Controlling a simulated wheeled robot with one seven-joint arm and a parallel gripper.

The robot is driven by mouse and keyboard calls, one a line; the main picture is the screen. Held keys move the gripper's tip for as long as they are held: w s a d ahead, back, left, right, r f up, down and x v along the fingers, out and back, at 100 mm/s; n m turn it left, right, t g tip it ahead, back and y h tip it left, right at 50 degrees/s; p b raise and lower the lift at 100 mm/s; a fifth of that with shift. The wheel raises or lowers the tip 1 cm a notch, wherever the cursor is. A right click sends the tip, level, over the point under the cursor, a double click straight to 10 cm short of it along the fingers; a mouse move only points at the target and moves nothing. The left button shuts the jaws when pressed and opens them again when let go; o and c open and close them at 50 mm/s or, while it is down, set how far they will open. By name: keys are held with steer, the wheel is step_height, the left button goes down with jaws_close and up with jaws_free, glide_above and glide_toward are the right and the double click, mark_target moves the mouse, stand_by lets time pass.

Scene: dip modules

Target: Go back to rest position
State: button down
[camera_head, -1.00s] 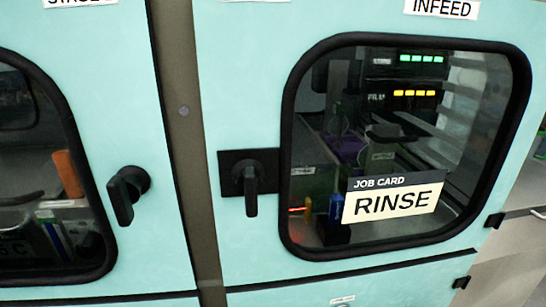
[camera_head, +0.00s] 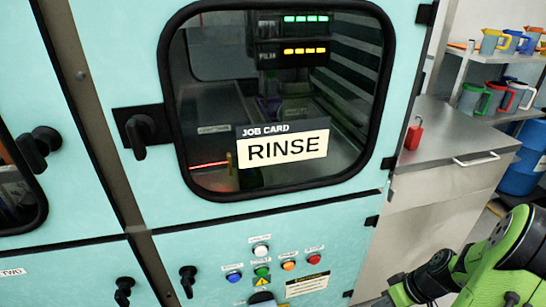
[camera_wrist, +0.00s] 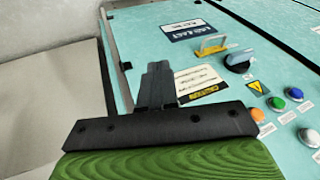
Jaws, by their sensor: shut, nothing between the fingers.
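My gripper (camera_wrist: 156,84) shows in the wrist view with its dark fingers together and nothing between them. It is in front of the teal machine panel (camera_wrist: 140,40), near its edge. In the head view my green arm (camera_head: 490,265) is at the lower right, and the gripper's fingertips cannot be made out there. The infeed door (camera_head: 285,100) is closed, with its black handle (camera_head: 140,135) pointing down. A "JOB CARD RINSE" sign (camera_head: 285,148) is on its window.
Below the door is a panel with several coloured buttons (camera_head: 262,272). A yellow-handled fixture (camera_wrist: 212,46) and a rotary knob (camera_wrist: 238,62) stick out near my gripper. A steel counter (camera_head: 440,140) with a red padlock-like object (camera_head: 414,133) stands right. Shelves hold coloured jugs (camera_head: 490,97).

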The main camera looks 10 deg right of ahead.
steer(key=w+a+r+h+p, duration=0.1)
steer(key=a+r+h+p, duration=0.1)
steer(key=a+r, duration=0.45)
steer(key=a+r+h+p, duration=0.1)
steer(key=a+r, duration=0.2)
steer(key=r, duration=0.7)
steer(key=s+a+r+m+t+h+p, duration=0.1)
steer(key=s+a+r+t+p, duration=0.2)
steer(key=s+a+r, duration=0.6)
step_height(320, 180, up, 3)
steer(key=shift+a+r+m, duration=0.1)
steer(key=shift+a+m, duration=0.3)
steer(key=shift+a, duration=0.1)
